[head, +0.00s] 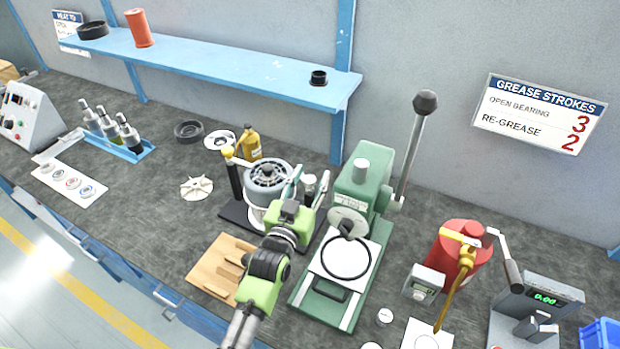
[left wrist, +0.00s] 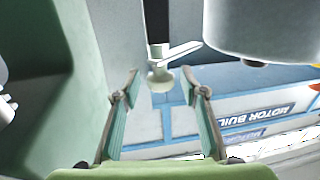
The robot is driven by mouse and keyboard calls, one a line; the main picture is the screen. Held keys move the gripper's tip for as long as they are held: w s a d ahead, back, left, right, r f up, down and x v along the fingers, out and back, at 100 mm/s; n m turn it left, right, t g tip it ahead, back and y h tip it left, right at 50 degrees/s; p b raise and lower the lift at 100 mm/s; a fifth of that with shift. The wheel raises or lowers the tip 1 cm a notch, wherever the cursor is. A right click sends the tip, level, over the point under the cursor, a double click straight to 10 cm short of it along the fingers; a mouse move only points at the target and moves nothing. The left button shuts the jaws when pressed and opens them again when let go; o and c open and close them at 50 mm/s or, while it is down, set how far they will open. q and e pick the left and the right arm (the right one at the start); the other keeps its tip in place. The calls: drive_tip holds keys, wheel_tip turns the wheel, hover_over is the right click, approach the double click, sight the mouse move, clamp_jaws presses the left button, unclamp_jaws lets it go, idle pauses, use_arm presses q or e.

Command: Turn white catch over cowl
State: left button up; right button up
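The blower (head: 268,177) with its grey round cowl stands on a dark base in the middle of the bench. In the left wrist view a grey rounded body, apparently the cowl (left wrist: 262,32), fills the upper right. The white catch (left wrist: 180,53) is a short white arm on an upright dark post, with a pale round piece below it. My left gripper (head: 308,187) is at the blower's right side. In the left wrist view the left gripper (left wrist: 167,92) is open, with the catch beyond and between its fingertips, apparently untouched. My right gripper is not in view.
The green press (head: 358,185) stands close on the right of my left gripper. A wooden block (head: 222,268) lies in front of the blower, and a white fan wheel (head: 197,188) lies to its left. A yellow bottle (head: 250,143) stands behind.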

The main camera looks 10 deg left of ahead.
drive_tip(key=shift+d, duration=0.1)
use_arm(q)
drive_tip(key=s+a, duration=0.2)
drive_tip(key=s, duration=0.9)
drive_tip(key=shift+s+a, duration=0.15)
drive_tip(key=shift+s, duration=0.25)
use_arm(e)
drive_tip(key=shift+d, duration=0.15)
